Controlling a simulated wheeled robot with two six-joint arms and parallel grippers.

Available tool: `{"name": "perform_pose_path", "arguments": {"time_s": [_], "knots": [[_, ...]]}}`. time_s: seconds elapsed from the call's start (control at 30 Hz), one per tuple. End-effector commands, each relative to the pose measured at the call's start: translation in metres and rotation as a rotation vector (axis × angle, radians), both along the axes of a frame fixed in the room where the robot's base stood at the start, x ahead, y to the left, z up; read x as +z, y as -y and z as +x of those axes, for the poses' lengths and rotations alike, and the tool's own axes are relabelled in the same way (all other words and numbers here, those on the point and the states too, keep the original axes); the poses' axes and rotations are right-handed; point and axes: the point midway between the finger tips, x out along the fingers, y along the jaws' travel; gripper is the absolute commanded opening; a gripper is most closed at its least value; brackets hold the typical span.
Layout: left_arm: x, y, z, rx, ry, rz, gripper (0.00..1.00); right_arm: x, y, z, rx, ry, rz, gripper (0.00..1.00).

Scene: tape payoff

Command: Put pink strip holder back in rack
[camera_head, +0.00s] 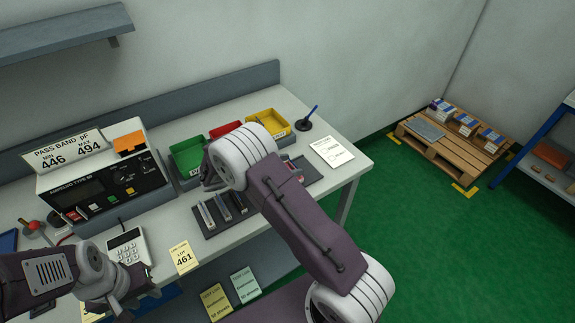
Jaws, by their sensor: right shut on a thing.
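The dark rack (213,231) lies on the bench with several upright grey strip holders (223,207) in it; its right part is hidden behind my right arm. My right gripper (209,181) is just above and behind the rack's left end, mostly covered by its own white wrist. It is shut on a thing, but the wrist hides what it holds. I cannot make out the pink strip holder for certain; a small pinkish-red item (299,177) shows beside the arm, by a dark tray (313,174). My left gripper (137,300) is low at the bench's front left, away from the rack.
Green (185,158), red (222,129) and yellow (270,121) bins stand behind the rack. A test meter (105,185), a calculator (127,247) and a lot card (184,257) are to the left. A paper sheet (331,151) and pen stand (303,125) are at the right.

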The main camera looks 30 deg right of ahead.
Motion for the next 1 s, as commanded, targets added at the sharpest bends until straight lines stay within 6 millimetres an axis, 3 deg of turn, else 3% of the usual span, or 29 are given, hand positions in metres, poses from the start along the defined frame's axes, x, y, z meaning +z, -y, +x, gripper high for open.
{"name": "perform_pose_path", "arguments": {"time_s": [0.27, 0.3, 0.37, 0.4, 0.73, 0.83, 1.0], "knots": [[-0.003, 0.0, 0.0, 0.0, 0.0, 0.0, 0.36, -0.006, 0.0, 0.0, 0.0, 0.0, 0.0, 0.16], [-0.003, 0.0, 0.0, 0.0, 0.0, 0.0, 0.36, -0.006, 0.0, 0.0, 0.0, -0.001, 0.0, 0.62], [-0.003, 0.0, 0.0, 0.0, 0.0, 0.0, 0.36, -0.006, 0.0, 0.0, 0.0, -0.001, 0.001, 0.79], [-0.003, 0.0, 0.0, 0.0, 0.0, 0.0, 0.36, -0.006, 0.0, 0.0, 0.001, -0.002, 0.002, 0.81], [-0.003, 0.0, 0.0, 0.0, 0.0, 0.0, 0.36, -0.008, 0.0, -0.001, 0.002, -0.006, 0.005, 0.81], [0.002, 0.0, 0.0, 0.0, 0.0, 0.0, 0.36, 0.0, -0.001, -0.001, 0.002, -0.006, 0.005, 0.81], [-0.004, 0.0, 0.0, 0.0, 0.0, 0.0, 0.36, 0.012, -0.035, -0.002, 0.008, 0.0, 0.004, 0.81]]}}
